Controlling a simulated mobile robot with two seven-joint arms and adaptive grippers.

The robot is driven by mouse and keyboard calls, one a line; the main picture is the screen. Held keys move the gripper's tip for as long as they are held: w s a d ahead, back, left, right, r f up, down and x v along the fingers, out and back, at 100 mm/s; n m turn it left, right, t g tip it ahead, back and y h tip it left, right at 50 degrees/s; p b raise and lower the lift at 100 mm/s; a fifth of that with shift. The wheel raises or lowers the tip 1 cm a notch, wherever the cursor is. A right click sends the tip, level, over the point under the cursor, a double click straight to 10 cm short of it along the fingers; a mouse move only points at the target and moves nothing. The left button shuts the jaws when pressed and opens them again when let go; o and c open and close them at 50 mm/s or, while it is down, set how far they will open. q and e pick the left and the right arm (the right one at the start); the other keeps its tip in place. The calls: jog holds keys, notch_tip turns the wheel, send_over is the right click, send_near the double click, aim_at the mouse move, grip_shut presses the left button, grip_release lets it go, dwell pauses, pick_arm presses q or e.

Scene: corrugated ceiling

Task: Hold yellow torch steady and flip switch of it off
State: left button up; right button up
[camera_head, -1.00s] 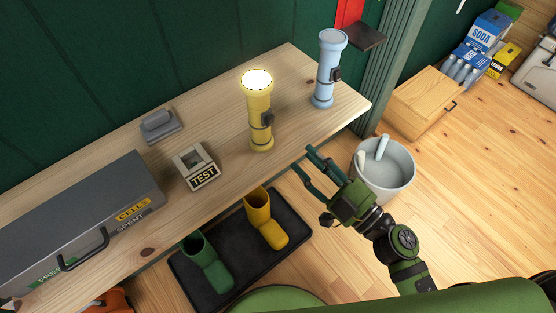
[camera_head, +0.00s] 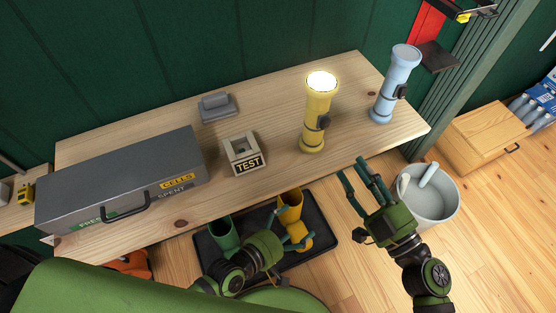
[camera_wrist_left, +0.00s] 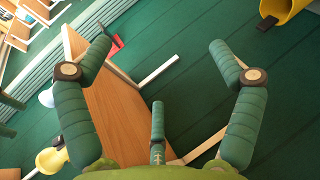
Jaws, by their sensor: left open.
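The yellow torch (camera_head: 317,110) stands upright on the wooden shelf in the head view. Its lens glows bright, and a dark switch (camera_head: 323,122) sits on its right side. My right gripper (camera_head: 353,167) is open and empty, in front of the shelf edge, to the lower right of the torch and apart from it. My left gripper (camera_head: 291,229) is lower, in front of the shelf by the boots, apart from the torch. In the left wrist view its fingers (camera_wrist_left: 160,45) are spread with nothing held. A yellow shape at that view's lower left may be the torch.
A light blue torch (camera_head: 395,85) stands to the right on the shelf (camera_head: 280,92). A TEST block (camera_head: 243,153), a grey holder (camera_head: 217,108) and a grey cells case (camera_head: 120,180) are to the left. A bucket (camera_head: 430,195) and boot tray (camera_head: 325,235) are below.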

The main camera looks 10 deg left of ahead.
pick_arm(q)
jog(key=d+r+n+t+h, duration=0.25)
jog(key=d+r+n, duration=0.2)
jog(key=r, duration=0.95)
notch_tip(320, 180, up, 5)
jog(key=w+n+h, duration=0.2)
jog(key=n, duration=0.1)
jog(key=n+t+y, duration=0.3)
jog(key=n+y, duration=0.2)
jog(key=n, duration=0.8)
send_near(305, 131)
jog(key=shift+s+d+r, duration=0.15)
jog(key=shift+s, duration=0.05)
jog(key=shift+w+n, duration=0.25)
jog(key=x, duration=1.1)
jog(key=shift+w+d, duration=0.1)
jog(key=shift+w, duration=0.15)
